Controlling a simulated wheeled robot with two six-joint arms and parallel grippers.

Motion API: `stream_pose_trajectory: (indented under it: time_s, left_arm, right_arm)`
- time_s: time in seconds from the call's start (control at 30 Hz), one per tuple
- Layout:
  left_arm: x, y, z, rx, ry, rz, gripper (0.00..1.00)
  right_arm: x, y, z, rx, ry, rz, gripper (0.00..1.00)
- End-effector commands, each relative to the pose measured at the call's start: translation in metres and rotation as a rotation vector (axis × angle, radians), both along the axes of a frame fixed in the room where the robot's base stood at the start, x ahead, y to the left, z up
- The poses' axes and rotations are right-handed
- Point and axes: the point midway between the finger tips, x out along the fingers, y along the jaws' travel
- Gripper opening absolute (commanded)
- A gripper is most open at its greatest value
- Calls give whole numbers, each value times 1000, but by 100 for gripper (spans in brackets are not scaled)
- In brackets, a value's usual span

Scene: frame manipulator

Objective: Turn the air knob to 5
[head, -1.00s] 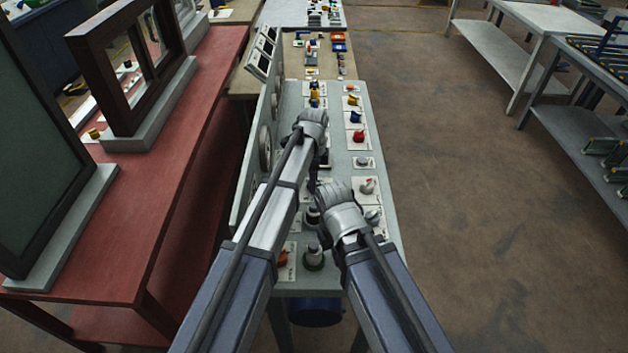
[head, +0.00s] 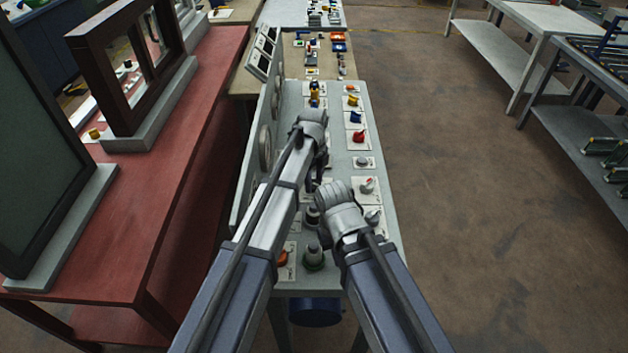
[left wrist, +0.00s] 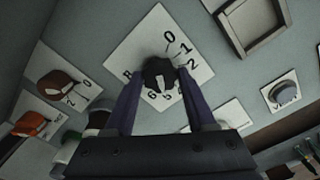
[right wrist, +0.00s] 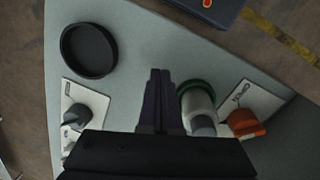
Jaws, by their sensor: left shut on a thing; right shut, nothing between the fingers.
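The knob (left wrist: 158,72) is dark and sits on a white dial plate (left wrist: 140,42) with numbers around it in the left wrist view. A pale mark on the knob points down toward the lower numbers, partly blurred; I cannot read the exact value. The name of the knob is not legible. My left gripper (left wrist: 158,84) is shut on the knob, one finger on each side. In the head view my left gripper (head: 317,172) reaches down to the panel, and its hand hides the dial. My right gripper (right wrist: 160,72) is shut and empty above the panel's near part.
Near my right gripper are a grey button with a green base (right wrist: 198,100), an orange knob (right wrist: 247,122), a black round cup (right wrist: 88,50) and a grey knob (right wrist: 75,114). A red table (head: 190,130) stands left of the panel.

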Motion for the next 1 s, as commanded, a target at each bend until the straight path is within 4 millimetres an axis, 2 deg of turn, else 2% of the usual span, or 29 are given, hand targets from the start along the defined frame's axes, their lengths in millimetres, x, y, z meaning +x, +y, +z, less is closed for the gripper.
stream_pose_trajectory:
  time_s: [0.4,0.43,0.67,1.0]
  left_arm:
    - [0,0,0,0,0,-5,0]
    - [0,0,0,0,0,-5,59]
    - [0,0,0,0,0,-4,85]
    - [0,0,2,0,0,-4,85]
  right_arm:
    - [0,0,0,0,0,0,0]
    - [0,0,0,0,0,0,0]
    - [0,0,0,0,0,0,0]
    - [0,0,2,0,0,0,0]
